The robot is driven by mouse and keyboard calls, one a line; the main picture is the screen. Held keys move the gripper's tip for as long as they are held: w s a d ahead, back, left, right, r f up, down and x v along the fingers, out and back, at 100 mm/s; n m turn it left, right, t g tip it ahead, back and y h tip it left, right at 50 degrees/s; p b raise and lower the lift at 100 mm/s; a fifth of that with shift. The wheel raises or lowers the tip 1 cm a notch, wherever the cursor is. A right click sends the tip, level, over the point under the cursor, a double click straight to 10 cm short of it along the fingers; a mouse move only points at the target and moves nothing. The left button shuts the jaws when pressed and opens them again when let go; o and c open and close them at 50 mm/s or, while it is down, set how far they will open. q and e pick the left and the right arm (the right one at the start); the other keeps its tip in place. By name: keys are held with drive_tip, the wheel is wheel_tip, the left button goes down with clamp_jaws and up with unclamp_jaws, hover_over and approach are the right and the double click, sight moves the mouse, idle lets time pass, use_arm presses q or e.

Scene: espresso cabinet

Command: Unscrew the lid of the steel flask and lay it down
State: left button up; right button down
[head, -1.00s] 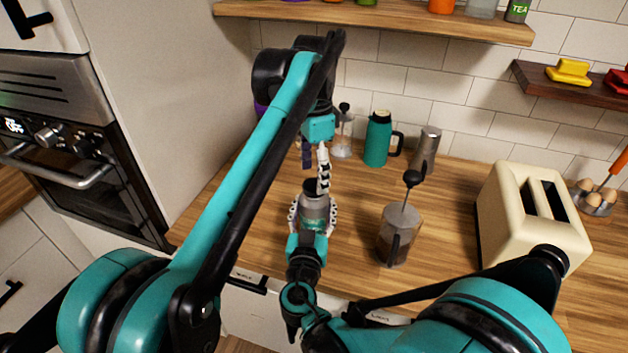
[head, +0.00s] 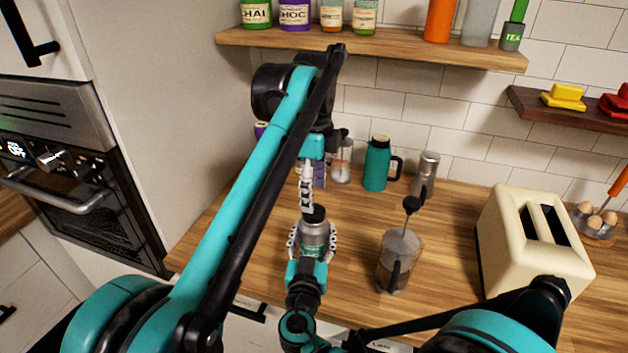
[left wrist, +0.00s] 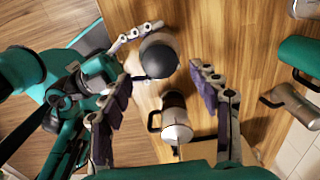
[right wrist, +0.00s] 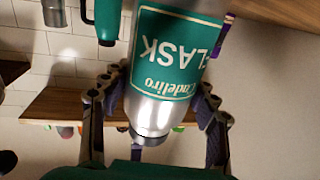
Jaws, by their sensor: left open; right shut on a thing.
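The steel flask (head: 313,237), with a green label, stands upright near the counter's front. Its dark round lid (head: 315,214) is on top; in the left wrist view the lid (left wrist: 159,57) shows from above. My right gripper (head: 312,250) is shut around the flask's body; its fingers also flank the flask (right wrist: 162,85) in the right wrist view, where it appears upside down. My left gripper (head: 308,207) is open, with fingers pointing down beside and above the lid. In the left wrist view its fingers are wide apart and the lid lies between and beyond their tips.
A French press (head: 398,262) stands on the counter (head: 445,230) just right of the flask. A cream toaster (head: 530,240) is further right. A green jug (head: 377,165) and a steel shaker (head: 427,172) stand behind. A wooden shelf (head: 400,47) with jars hangs above.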

sight(314, 215)
use_arm(q)
drive_tip(key=shift+f, duration=2.7)
drive_tip(key=c, duration=1.2)
drive_tip(key=n, duration=1.3)
drive_tip(key=shift+r, duration=0.1)
drive_tip(key=n, duration=1.4)
drive_tip(key=shift+r, duration=0.1)
drive_tip(key=shift+w+a, duration=0.1)
drive_tip(key=shift+r, duration=0.2)
